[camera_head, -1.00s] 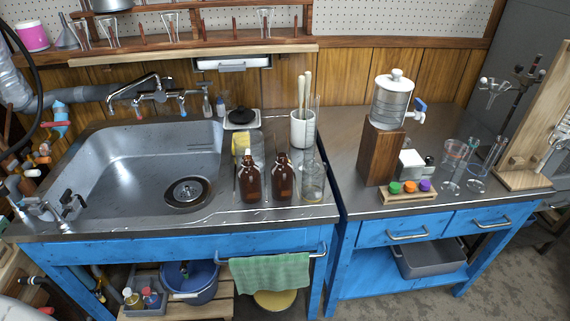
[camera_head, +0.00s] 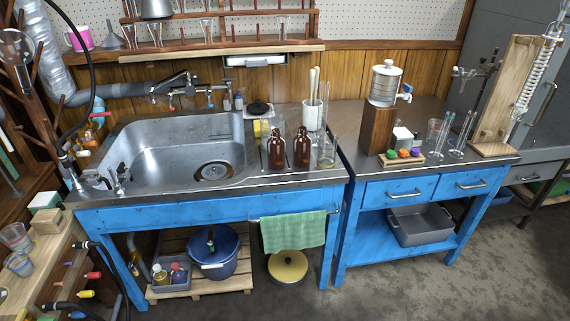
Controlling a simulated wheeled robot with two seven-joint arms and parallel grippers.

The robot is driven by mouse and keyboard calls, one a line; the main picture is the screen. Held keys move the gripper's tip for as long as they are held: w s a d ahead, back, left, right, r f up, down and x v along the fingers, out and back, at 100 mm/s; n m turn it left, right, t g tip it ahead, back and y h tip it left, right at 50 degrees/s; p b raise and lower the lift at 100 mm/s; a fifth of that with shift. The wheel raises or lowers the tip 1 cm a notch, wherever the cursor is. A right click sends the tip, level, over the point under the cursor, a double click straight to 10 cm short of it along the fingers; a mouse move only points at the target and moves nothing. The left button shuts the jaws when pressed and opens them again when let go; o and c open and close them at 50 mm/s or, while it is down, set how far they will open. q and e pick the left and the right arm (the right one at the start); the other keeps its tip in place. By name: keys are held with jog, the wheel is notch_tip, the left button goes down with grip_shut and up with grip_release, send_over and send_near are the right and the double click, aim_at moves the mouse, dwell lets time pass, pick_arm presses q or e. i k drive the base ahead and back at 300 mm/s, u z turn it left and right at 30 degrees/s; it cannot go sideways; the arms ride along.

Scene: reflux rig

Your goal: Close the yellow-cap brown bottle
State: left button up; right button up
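Two brown glass bottles stand upright side by side at the right end of the sink counter, a left bottle (camera_head: 277,151) and a right bottle (camera_head: 302,149). Their tops are too small to tell whether a cap is on, open or yellow. A small wooden rack (camera_head: 402,161) on the right bench holds green, orange and purple round pieces. Neither of my grippers is in view.
A clear glass vessel (camera_head: 327,155) stands right of the bottles, and a white holder (camera_head: 312,115) behind them. The steel sink (camera_head: 150,155) lies left. A side table (camera_head: 45,255) is at lower left. The floor (camera_head: 400,290) in front is clear.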

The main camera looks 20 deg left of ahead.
aim_at(276, 145)
jog(key=k, duration=0.45)
jog(key=z, duration=0.6)
jog(key=i, duration=1.95)
jog(key=u, duration=1.2)
jog(key=i, duration=0.2)
